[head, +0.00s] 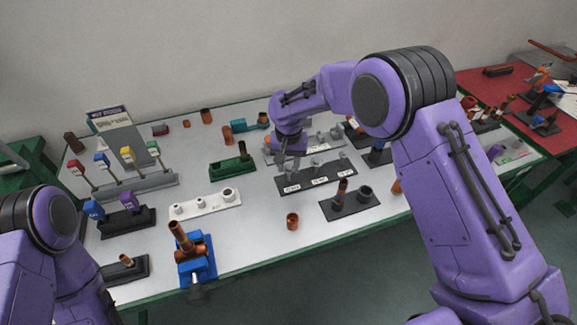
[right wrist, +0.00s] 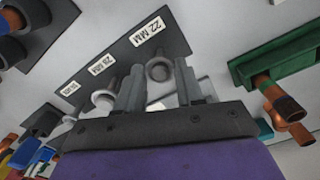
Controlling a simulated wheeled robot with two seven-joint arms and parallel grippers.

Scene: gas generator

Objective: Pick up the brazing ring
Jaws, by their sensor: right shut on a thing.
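A dark rack (head: 327,178) on the table has white size labels and small grey ring-topped pieces. In the right wrist view the rack (right wrist: 140,62) shows a label reading 22 MM. A grey brazing ring (right wrist: 158,69) sits by that label, between the two fingers. My right gripper (head: 288,167) reaches down over the rack's left end, with its fingers (right wrist: 160,88) shut on this ring; the exact contact is partly hidden. Other grey rings (right wrist: 103,98) stand along the rack. My left arm is at the lower left of the head view; its gripper is not in view.
A white block (head: 208,204) with light fittings, a green holder (head: 232,166) with a copper pipe, and a dark base (head: 349,205) stand close by. A blue vise (head: 197,262) holds copper pipes at the front. A copper cup (head: 292,222) stands alone; bare tabletop surrounds it.

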